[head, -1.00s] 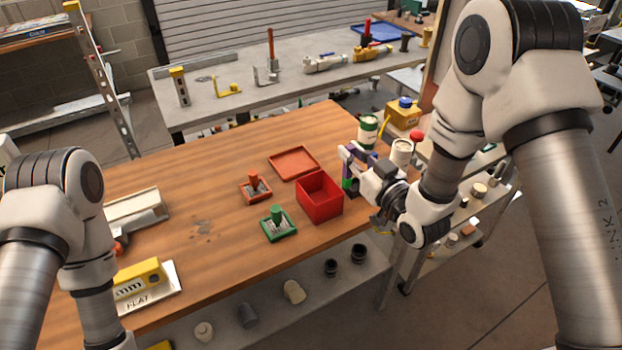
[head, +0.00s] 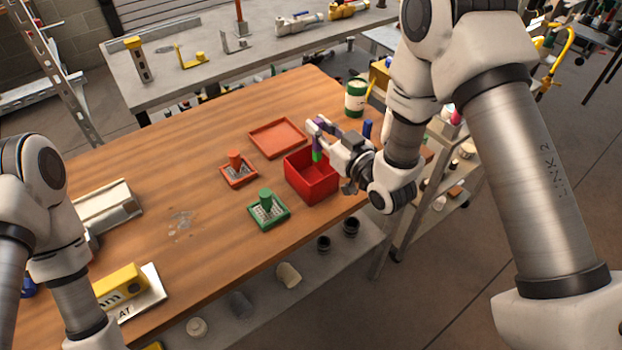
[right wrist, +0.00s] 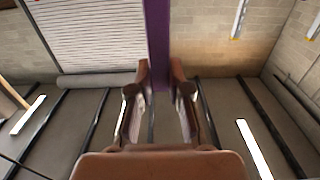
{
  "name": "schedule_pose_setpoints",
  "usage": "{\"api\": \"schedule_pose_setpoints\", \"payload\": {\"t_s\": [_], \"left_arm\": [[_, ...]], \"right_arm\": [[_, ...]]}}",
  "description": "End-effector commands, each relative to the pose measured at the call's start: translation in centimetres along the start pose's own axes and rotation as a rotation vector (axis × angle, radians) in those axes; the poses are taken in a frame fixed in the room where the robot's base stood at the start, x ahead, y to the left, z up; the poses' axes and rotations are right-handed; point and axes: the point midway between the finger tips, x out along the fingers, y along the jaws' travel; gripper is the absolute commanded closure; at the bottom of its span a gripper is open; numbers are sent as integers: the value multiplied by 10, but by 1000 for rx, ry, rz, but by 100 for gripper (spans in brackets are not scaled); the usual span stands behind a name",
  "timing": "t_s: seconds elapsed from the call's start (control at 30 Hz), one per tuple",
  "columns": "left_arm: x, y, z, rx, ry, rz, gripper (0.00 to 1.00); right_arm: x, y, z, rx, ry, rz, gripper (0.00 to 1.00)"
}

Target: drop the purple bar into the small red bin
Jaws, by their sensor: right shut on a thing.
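The purple bar (head: 317,144) is upright in my right gripper (head: 316,128), with a green part at its lower end. The gripper is shut on it. In the right wrist view the purple bar (right wrist: 158,40) stands between the two fingers (right wrist: 158,100). In the head view the bar's lower end appears over the opening of the small red bin (head: 312,187). I cannot tell its exact height above the bin. The bin stands on the wooden table near its right edge. My left arm shows at the left, but its gripper is out of view.
An orange-red tray (head: 277,138) lies behind the bin. A red stamp-like piece (head: 238,172) and a green one (head: 268,208) sit to its left. A white-green can (head: 356,97) and a blue upright piece (head: 367,128) stand behind my right gripper. The table's middle is clear.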

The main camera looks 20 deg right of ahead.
Motion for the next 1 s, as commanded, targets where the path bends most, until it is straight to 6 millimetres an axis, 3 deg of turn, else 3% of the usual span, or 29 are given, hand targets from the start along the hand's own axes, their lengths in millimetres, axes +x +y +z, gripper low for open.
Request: {"api": "schedule_pose_setpoints", "payload": {"t_s": [0.1,0.13,0.2,0.57,0.83,1.0], "left_arm": [[-1,0,0,0,0,0,35],[-1,0,0,0,0,0,35],[-1,0,0,0,0,0,35],[-1,0,0,0,0,0,35],[-1,0,0,0,0,0,35],[-1,0,0,0,0,0,35]], "right_arm": [[0,0,-1,0,0,0,100],[0,0,-1,0,0,0,76],[0,0,-1,0,0,0,54],[-6,1,-1,1,-1,1,54],[-56,1,1,5,-5,4,54],[-73,0,0,1,-3,0,54]]}}
